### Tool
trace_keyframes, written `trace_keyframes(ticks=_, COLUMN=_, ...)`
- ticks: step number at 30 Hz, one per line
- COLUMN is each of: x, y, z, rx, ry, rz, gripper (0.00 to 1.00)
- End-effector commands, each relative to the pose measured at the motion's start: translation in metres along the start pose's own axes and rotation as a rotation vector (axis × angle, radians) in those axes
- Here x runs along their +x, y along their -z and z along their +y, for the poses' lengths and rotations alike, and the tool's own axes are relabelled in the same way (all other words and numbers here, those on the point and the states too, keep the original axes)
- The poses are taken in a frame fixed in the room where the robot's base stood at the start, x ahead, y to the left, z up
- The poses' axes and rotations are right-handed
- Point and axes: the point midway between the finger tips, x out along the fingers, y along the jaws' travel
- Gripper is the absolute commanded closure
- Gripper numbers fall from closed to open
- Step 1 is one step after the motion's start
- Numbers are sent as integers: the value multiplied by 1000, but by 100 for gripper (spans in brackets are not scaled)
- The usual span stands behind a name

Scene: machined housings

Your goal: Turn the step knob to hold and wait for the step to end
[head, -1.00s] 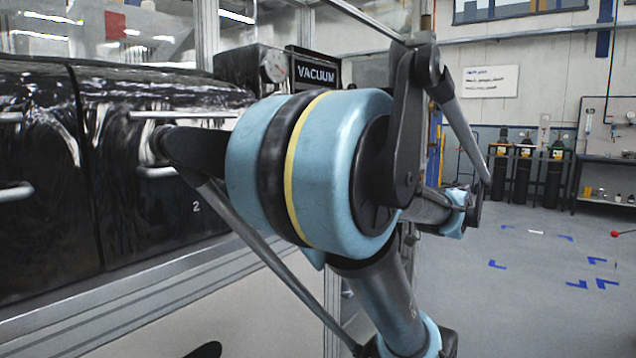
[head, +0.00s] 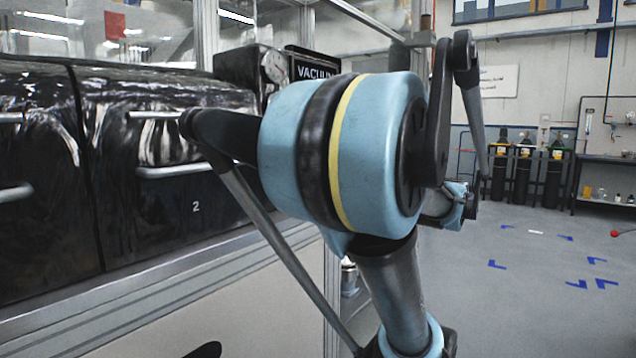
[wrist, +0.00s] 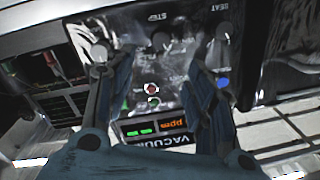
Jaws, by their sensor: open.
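In the wrist view a dark control panel (wrist: 180,75) appears upside down. In the head view my arm hides the gripper and the knob.
Similar knobs sit at the left (wrist: 100,53) and right (wrist: 222,31). A red button (wrist: 152,89), a blue button (wrist: 223,83) and a lit display (wrist: 173,125) are on the panel. Black glossy chambers (head: 150,200) stand left; open floor (head: 530,250) lies right.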

Motion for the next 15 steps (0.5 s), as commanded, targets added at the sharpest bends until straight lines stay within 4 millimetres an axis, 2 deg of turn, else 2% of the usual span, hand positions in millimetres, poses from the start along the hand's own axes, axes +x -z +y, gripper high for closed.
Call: trace_keyframes(ticks=15, x=39, y=-1, z=-1, rx=0, ry=4, rz=-2, gripper=50)
